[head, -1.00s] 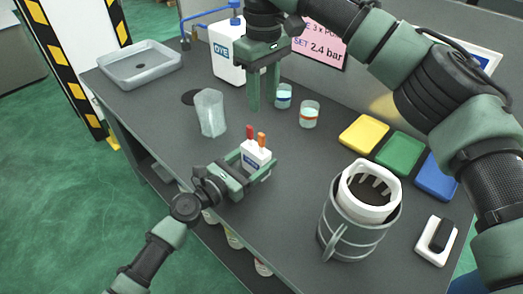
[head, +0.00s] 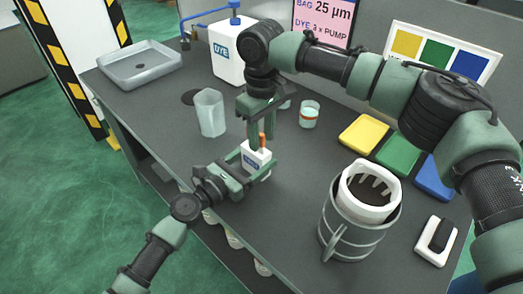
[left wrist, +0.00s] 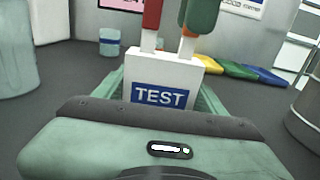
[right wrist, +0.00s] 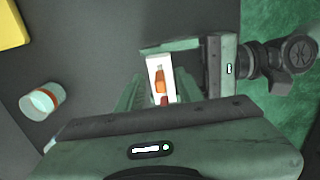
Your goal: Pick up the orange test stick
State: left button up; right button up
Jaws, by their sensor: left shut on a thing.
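The orange test stick (head: 263,139) stands upright in a white holder marked TEST (head: 255,158). It also shows in the right wrist view (right wrist: 160,82), and partly behind a green finger in the left wrist view (left wrist: 187,46). A red stick (left wrist: 152,22) stands beside it in the holder; in the head view my right gripper's finger hides it. My left gripper (head: 250,165) is shut on the holder. My right gripper (head: 260,132) points down over the holder, fingers apart on either side of the orange stick. I cannot tell if they touch it.
A clear beaker (head: 210,113) and a cup with an orange band (head: 309,114) stand nearby. Yellow (head: 364,133), green (head: 398,154) and blue (head: 434,177) pads lie right. A metal pot (head: 338,222) stands front right. A grey tray (head: 140,72) lies far left.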

grip_shut()
dwell(1.4)
